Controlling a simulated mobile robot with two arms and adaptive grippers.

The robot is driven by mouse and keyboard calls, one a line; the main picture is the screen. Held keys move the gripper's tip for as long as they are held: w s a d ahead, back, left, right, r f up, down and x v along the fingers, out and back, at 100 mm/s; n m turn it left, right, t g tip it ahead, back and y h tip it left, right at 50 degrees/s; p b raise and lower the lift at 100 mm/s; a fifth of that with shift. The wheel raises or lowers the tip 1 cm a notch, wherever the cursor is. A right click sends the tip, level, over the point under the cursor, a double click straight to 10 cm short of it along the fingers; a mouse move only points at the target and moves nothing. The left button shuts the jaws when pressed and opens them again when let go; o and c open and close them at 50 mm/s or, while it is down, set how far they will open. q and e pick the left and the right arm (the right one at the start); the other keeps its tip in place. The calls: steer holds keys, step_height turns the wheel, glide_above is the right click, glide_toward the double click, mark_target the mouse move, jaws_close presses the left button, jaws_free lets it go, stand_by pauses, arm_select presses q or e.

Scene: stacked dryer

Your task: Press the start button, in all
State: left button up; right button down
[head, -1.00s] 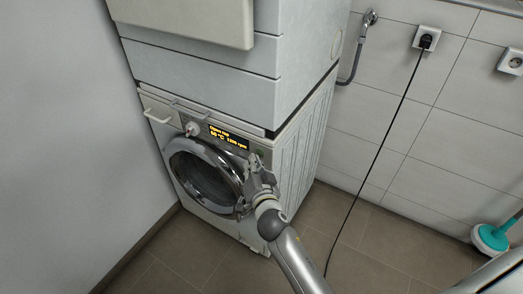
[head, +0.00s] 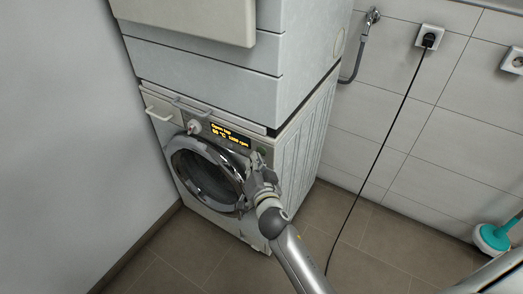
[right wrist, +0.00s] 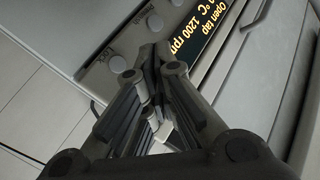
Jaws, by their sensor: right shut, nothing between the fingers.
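The washing machine (head: 240,225) is the lower unit of the stack, with its lit yellow display (head: 230,137) on the panel. In the right wrist view the display (right wrist: 203,32) reads "Open tap" and "1200 rpm". Several round grey buttons sit beside it; one (right wrist: 118,64) is near the panel's end, another (right wrist: 155,22) is closer to the display. I cannot read which is start. My right gripper (head: 256,157) is shut and empty at the panel's right end. Its closed fingertips (right wrist: 155,48) appear close to the buttons; contact cannot be told. My left gripper is out of view.
A second white appliance (head: 215,60) stands on top. The round door (head: 203,175) lies below the panel. A wall (head: 60,130) closes the left side. A black cable (head: 385,160) hangs from a socket (head: 429,37). The tiled floor at right is mostly free.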

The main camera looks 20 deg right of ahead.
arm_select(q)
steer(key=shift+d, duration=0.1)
arm_select(e)
steer(key=shift+d, duration=0.1)
steer(key=shift+w+d, duration=0.25)
steer(key=shift+w+d, duration=0.2)
steer(key=shift+d, duration=0.1)
stand_by(0.8)
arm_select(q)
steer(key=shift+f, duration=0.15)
arm_select(e)
steer(key=shift+s+a, duration=0.5)
steer(key=shift+a, duration=0.1)
steer(key=shift+a, duration=0.1)
